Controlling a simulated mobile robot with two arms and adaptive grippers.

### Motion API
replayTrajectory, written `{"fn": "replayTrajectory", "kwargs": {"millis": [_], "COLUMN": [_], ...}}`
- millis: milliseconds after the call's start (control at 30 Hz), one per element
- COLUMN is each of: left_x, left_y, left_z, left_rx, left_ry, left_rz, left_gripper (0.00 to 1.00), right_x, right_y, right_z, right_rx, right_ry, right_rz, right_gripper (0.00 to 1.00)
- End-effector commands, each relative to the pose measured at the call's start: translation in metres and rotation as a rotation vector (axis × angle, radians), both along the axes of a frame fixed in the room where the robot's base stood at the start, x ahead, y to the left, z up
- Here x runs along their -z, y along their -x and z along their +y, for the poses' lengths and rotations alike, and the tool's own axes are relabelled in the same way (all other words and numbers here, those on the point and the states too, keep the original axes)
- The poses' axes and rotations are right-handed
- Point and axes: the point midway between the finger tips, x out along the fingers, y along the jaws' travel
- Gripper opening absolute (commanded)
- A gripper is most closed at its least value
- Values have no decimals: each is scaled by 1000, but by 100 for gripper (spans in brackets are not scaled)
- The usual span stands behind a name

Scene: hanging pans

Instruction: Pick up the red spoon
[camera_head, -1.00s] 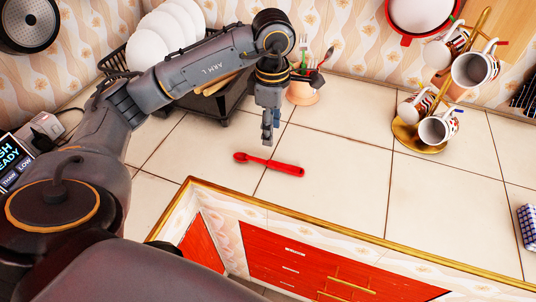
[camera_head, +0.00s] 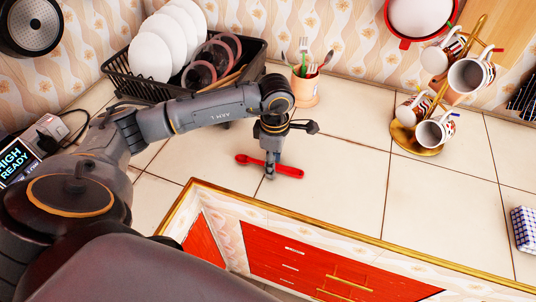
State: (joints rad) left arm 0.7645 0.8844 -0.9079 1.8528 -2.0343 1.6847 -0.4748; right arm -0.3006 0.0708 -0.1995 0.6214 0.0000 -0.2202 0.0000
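The red spoon (camera_head: 288,171) lies on the white tiled counter (camera_head: 340,195), near its front edge, with its bowl end to the left and its handle to the right. My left gripper (camera_head: 270,172) points down at the middle of the spoon and hides a small part of it. I cannot tell whether the fingers are around the spoon or only in front of it, or how far apart they are. The spoon appears to rest flat on the counter. My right gripper is not in view.
A black dish rack (camera_head: 119,91) with plates stands at the back left. A utensil cup (camera_head: 304,91) stands behind my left gripper. A gold mug stand (camera_head: 402,138) with several mugs is at the right. The counter between is clear.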

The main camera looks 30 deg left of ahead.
Motion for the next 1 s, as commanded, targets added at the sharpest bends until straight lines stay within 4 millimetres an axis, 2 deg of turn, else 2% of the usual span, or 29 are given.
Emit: {"fn": "replayTrajectory", "kwargs": {"millis": [67, 200, 300, 767, 900, 1000], "left_x": [0, 0, 0, -7, -26, -49], "left_y": [0, 0, 0, -1, -2, 13], "left_z": [0, 0, 0, 0, 0, -8], "left_rx": [0, 0, 0, -1, 1, 5], "left_ry": [0, 0, 0, 1, 1, 0], "left_rz": [0, 1, 1, -1, -8, -5], "left_gripper": [44, 16, 0, 0, 0, 0], "right_x": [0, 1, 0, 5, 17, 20], "right_y": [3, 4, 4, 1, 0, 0], "right_z": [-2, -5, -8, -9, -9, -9], "right_rx": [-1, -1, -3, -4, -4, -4], "right_ry": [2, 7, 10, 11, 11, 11], "right_rz": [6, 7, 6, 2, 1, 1], "right_gripper": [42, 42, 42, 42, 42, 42]}}
